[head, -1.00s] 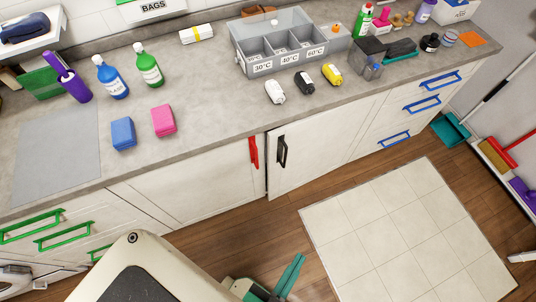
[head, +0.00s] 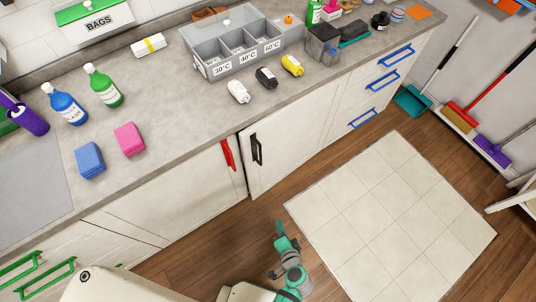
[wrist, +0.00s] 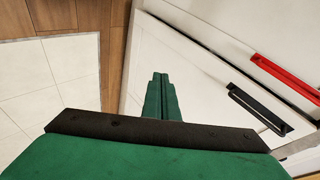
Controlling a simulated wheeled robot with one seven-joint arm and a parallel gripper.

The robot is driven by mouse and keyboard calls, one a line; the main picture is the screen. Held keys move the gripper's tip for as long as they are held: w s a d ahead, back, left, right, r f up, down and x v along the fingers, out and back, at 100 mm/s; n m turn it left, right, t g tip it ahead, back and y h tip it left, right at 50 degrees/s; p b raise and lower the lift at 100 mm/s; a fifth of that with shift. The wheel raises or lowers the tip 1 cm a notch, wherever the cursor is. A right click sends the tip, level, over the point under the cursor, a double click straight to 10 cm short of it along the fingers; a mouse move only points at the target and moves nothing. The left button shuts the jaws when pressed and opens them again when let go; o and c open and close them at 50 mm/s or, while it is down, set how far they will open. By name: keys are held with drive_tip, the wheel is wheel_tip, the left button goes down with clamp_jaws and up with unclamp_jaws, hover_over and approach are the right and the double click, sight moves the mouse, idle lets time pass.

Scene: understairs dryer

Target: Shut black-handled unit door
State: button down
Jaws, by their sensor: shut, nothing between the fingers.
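The black-handled unit door (head: 289,146) is a white panel under the worktop, with its black handle (head: 257,150) near its left edge. It looks slightly ajar, with a narrow dark gap along its left edge. In the wrist view the door (wrist: 185,62) and black handle (wrist: 258,108) lie ahead and to the right. My gripper (head: 279,229) is shut and empty, low over the floor in front of the door. Its green fingers (wrist: 160,88) are together in the wrist view and overlap the door in the picture; contact cannot be told.
A red-handled door (head: 190,190) adjoins on the left, and blue-handled drawers (head: 378,88) stand on the right. A pale tiled patch (head: 390,210) and wooden floor lie clear in front. Brooms (head: 465,110) stand at the right wall. The worktop holds bottles, sponges and a grey sorter (head: 235,55).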

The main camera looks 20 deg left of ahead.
drive_tip(key=w+a+r+y, duration=0.2)
drive_tip(key=w+r+y, duration=0.25)
drive_tip(key=w, duration=0.45)
drive_tip(key=t+y, duration=0.1)
drive_tip(key=y, duration=0.4)
approach(263, 148)
drive_tip(key=x, duration=0.6)
drive_tip(key=shift+a+n, duration=0.25)
drive_tip(key=shift+n, duration=0.05)
